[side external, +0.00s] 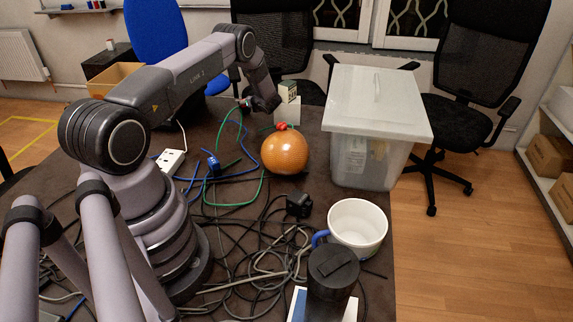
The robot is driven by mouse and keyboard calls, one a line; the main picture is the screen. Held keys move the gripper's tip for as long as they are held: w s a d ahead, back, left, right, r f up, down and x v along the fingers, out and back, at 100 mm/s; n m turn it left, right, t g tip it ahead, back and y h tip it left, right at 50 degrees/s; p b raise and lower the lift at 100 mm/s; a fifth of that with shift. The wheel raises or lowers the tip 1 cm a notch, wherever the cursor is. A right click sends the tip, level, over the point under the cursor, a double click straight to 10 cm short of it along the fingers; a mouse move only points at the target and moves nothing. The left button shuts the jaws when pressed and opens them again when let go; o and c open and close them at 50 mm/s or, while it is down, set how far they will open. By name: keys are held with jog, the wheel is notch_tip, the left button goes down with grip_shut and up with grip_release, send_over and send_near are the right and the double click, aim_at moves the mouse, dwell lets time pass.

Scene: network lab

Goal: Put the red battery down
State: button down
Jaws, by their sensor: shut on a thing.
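My gripper (268,104) reaches down over the far part of the table, small and dark in the side external view. It is shut on the red battery (282,126), a small red shape just below its end. The battery shows right at the top of an orange ball (285,152). I cannot tell whether it touches the ball or is in front of or behind it. The fingertips are too small to make out clearly.
A white block (288,112) stands behind the ball. A lidded translucent bin (372,135) is at the right. A white mug (357,226), black adapter (298,205), dark cylinder (333,268) and power strip (171,160) share the dark table (235,195) with tangled cables.

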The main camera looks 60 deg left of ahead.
jog(key=shift+f, duration=0.1)
jog(key=c, duration=0.6)
grip_release()
